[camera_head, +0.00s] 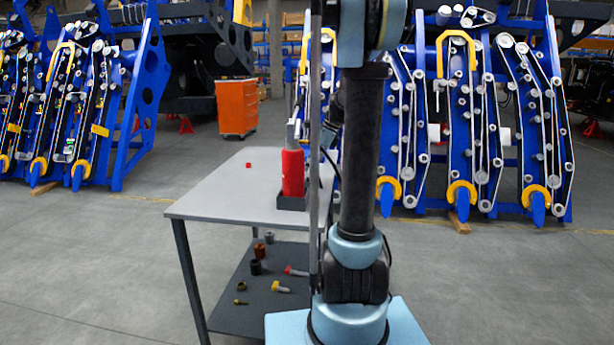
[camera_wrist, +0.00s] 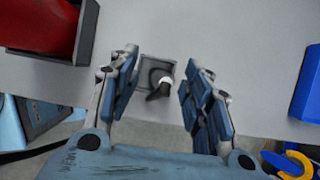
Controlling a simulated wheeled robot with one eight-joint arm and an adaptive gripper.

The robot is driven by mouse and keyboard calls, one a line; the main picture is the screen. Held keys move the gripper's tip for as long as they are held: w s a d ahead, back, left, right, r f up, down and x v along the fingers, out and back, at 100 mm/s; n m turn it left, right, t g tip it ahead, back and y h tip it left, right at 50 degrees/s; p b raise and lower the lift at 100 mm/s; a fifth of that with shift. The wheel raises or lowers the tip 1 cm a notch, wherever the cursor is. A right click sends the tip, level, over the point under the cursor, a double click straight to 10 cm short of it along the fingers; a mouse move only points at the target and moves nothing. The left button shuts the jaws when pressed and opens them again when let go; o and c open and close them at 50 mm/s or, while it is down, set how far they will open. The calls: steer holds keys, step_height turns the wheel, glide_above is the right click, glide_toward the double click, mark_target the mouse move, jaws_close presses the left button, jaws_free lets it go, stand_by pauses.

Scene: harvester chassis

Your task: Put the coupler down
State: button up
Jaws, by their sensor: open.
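In the wrist view my gripper (camera_wrist: 160,82) is open, with its two blue-padded fingers spread apart. Between and beyond the fingertips lies a small dark piece with a white ring (camera_wrist: 161,87), which looks like the coupler. It lies in or over a small grey square holder (camera_wrist: 146,63) on the light grey table (camera_wrist: 240,45). I see no finger touching the piece, and its lower end points toward my palm. In the head view my own arm and column hide the gripper and the piece; the table (camera_head: 215,195) shows left of them.
A red cylindrical object (camera_head: 292,172) stands in a dark tray (camera_head: 291,203) on the table. A small red block (camera_head: 248,165) lies at the table's back. Several loose fittings lie on the lower shelf (camera_head: 235,318). A blue object (camera_wrist: 308,85) is at the wrist view's right edge.

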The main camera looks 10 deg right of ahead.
steer(key=w+v, duration=0.1)
steer(key=v, duration=0.5)
steer(key=s+a+n+h, duration=0.15)
steer(key=s+n, duration=0.25)
steer(key=s, duration=0.6)
steer(key=s+f+n, duration=0.3)
steer(key=s+n, duration=0.1)
steer(key=s, duration=0.2)
steer(key=s+a+f+n+h, duration=0.1)
steer(key=s+f+n, duration=0.2)
steer(key=s, duration=0.3)
steer(key=s+a+f+n+h, duration=0.1)
steer(key=s+f+n, duration=0.3)
steer(key=s+n, duration=0.1)
steer(key=shift+s+a, duration=0.25)
steer(key=shift+s, duration=0.6)
steer(key=s+f+n+h, duration=0.1)
steer(key=s+f+n, duration=0.4)
steer(key=s+f, duration=0.1)
steer(key=shift+s+d+f+n+t, duration=0.3)
steer(key=shift+d+f+n, duration=0.1)
steer(key=shift+d+f, duration=0.1)
